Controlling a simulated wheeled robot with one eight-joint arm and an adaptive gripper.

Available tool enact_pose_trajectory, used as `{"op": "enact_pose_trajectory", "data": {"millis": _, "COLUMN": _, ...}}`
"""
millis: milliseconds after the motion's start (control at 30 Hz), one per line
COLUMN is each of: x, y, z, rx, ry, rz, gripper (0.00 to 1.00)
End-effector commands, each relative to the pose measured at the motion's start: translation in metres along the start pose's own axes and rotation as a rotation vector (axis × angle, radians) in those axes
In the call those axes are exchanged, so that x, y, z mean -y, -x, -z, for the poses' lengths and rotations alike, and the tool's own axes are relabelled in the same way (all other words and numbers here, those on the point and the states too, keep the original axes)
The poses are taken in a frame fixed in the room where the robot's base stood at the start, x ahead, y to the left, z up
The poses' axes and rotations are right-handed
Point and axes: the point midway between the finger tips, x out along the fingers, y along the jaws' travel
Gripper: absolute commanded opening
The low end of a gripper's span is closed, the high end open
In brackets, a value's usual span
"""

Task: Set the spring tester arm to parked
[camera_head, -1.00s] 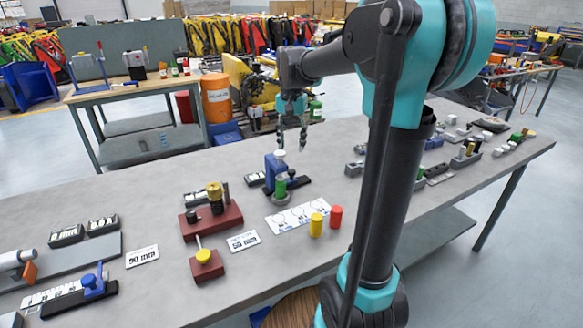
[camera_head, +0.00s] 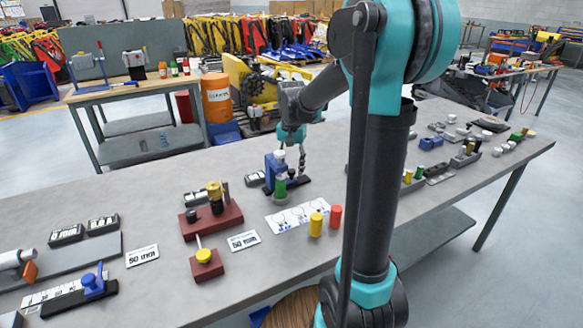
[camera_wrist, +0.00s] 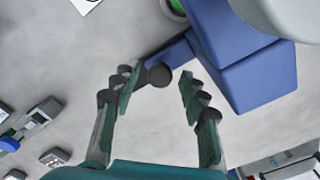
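The spring tester is a blue upright on a dark base, with a white knob and a green cylinder (camera_head: 279,189), left of mid-table in the head view. In the wrist view its blue body (camera_wrist: 250,75) and a large pale cap (camera_wrist: 290,15) fill the upper right. A blue arm with a dark round knob (camera_wrist: 160,75) reaches out from the body. My gripper (camera_head: 291,161) is low beside the tester's back. In the wrist view its fingers (camera_wrist: 156,78) are apart, one on each side of the dark knob. Contact with the knob cannot be told.
Red (camera_head: 335,216) and yellow (camera_head: 316,224) cylinders stand by a white printed card (camera_head: 290,218) in front of the tester. A dark red fixture (camera_head: 222,224) stands to the left. Several small parts line the table's right side. Bare table lies behind the tester.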

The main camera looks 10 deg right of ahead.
Motion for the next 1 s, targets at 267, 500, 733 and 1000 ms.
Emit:
{"op": "enact_pose_trajectory", "data": {"millis": 267, "x": 0.0, "y": 0.0, "z": 0.0, "rx": 0.0, "ry": 0.0, "rz": 0.0, "gripper": 0.06}}
{"op": "enact_pose_trajectory", "data": {"millis": 500, "x": 0.0, "y": 0.0, "z": 0.0, "rx": 0.0, "ry": 0.0, "rz": 0.0, "gripper": 0.0}}
{"op": "enact_pose_trajectory", "data": {"millis": 733, "x": -0.01, "y": 0.0, "z": 0.011, "rx": 0.0, "ry": -0.004, "rz": 0.0, "gripper": 0.0}}
{"op": "enact_pose_trajectory", "data": {"millis": 1000, "x": -0.054, "y": 0.0, "z": 0.054, "rx": 0.0, "ry": -0.005, "rz": 0.0, "gripper": 0.0}}
